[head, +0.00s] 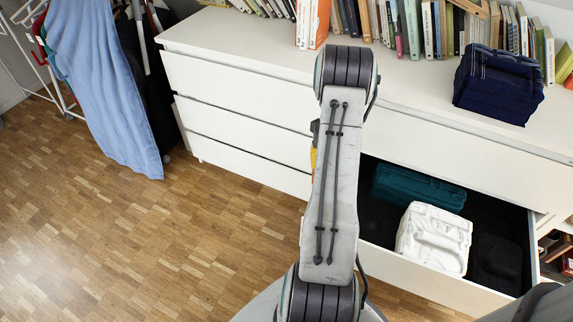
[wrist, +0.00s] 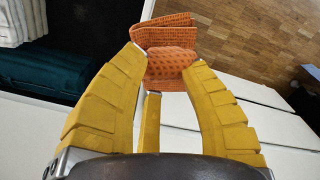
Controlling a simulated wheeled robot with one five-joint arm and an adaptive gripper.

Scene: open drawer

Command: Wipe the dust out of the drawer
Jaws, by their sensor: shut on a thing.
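My gripper (wrist: 166,62) is shut on an orange textured cloth (wrist: 165,32), folded over between the yellow fingertips. In the head view my arm hides the cloth and most of the gripper; only a sliver of yellow finger shows. The open drawer (head: 455,288) is at the right of the head view, with a dark inside. In it are a teal folded cloth (head: 420,186), a white folded cloth (head: 434,238) and a dark folded item. In the wrist view the teal cloth (wrist: 45,75) lies left of my gripper. I cannot make out any dust.
The white dresser (head: 235,50) carries a row of books (head: 420,25) and a dark blue folded cloth (head: 498,85). A drying rack with a light blue cloth (head: 100,85) stands at the left. The wood floor (head: 150,235) in front is clear.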

